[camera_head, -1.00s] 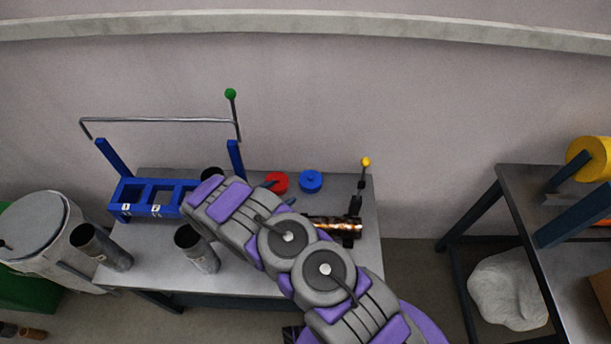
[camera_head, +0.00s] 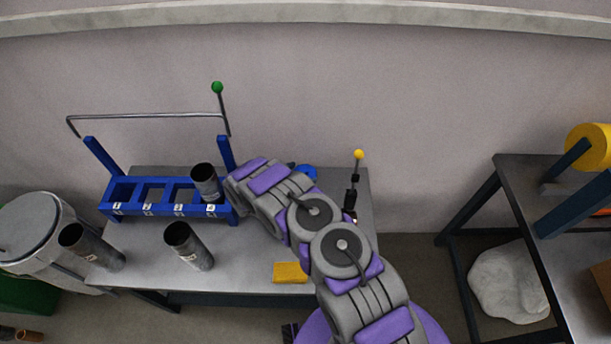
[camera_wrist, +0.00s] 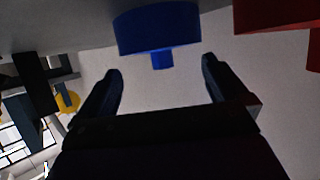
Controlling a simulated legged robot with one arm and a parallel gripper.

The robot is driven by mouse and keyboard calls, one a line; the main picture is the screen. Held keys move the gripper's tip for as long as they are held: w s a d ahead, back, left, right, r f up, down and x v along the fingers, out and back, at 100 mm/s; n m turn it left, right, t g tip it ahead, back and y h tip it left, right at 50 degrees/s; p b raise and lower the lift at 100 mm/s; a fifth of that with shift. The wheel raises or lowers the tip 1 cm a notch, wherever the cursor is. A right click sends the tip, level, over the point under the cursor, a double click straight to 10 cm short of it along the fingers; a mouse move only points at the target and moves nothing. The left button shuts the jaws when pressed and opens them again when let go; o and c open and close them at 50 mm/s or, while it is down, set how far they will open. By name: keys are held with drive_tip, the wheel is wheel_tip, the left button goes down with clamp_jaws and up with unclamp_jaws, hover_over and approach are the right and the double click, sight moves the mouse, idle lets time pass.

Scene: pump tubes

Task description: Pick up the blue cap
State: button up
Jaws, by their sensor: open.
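The blue cap (camera_wrist: 158,30) shows in the wrist view as a wide disc with a small knob, sitting on the grey table surface (camera_wrist: 50,25). The picture there is upside down. My gripper (camera_wrist: 162,80) is open, with one finger on each side of the cap's knob and nothing between them. The fingertips appear just short of the cap's wide part; whether they touch it is unclear. In the head view only part of the blue cap (camera_head: 308,171) shows behind my arm, and my gripper is hidden there.
The red cap (camera_wrist: 275,14) is close beside the blue one. A blue rack (camera_head: 160,208) with a dark tube (camera_head: 206,183) stands left of my arm. Two dark tubes stand in front of it. A yellow block (camera_head: 290,272) lies near the front edge. A yellow-knobbed lever (camera_head: 358,155) stands at right.

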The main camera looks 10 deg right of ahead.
sight(304, 170)
drive_tip(key=x, duration=0.1)
drive_tip(key=b+x, duration=0.1)
drive_tip(key=x, duration=0.1)
drive_tip(key=shift+w+f, duration=0.1)
drive_tip(key=shift+w, duration=0.3)
drive_tip(key=shift+a, duration=0.1)
drive_tip(key=shift+c, duration=0.3)
drive_tip(key=shift+d, duration=0.25)
drive_tip(key=c, duration=0.4)
drive_tip(key=shift+c, duration=0.8)
drive_tip(key=shift+a, duration=0.1)
